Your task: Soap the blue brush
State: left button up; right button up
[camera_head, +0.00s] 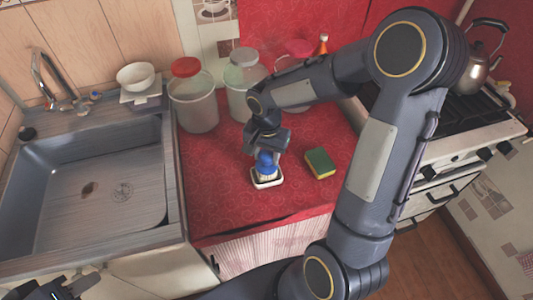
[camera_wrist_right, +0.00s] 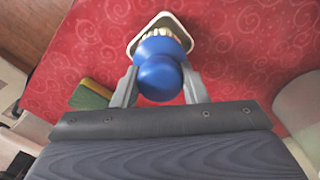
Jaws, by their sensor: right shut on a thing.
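The blue brush (camera_head: 265,162) has a round blue handle and pale bristles pointing down. My right gripper (camera_head: 268,152) is shut on its handle and holds it over the small white dish (camera_head: 268,184) on the red counter. In the right wrist view the blue brush (camera_wrist_right: 160,72) sits between the two fingers, its bristles at the white dish (camera_wrist_right: 178,24). Whether the bristles touch what is in the dish cannot be told, and the dish's inside is mostly hidden. My left gripper (camera_head: 65,290) is at the lower left corner, in front of the sink cabinet; its fingers are unclear.
A yellow-green sponge (camera_head: 320,163) lies right of the dish. Jars with red (camera_head: 194,100) and pale lids (camera_head: 243,85) stand behind. The steel sink (camera_head: 95,190) is left, and a stove (camera_head: 470,110) with a kettle (camera_head: 477,62) is right. The counter's left front is clear.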

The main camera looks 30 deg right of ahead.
jog(key=shift+r+p, duration=2.45)
jog(key=shift+r, duration=1.1)
jog(key=shift+f, duration=0.1)
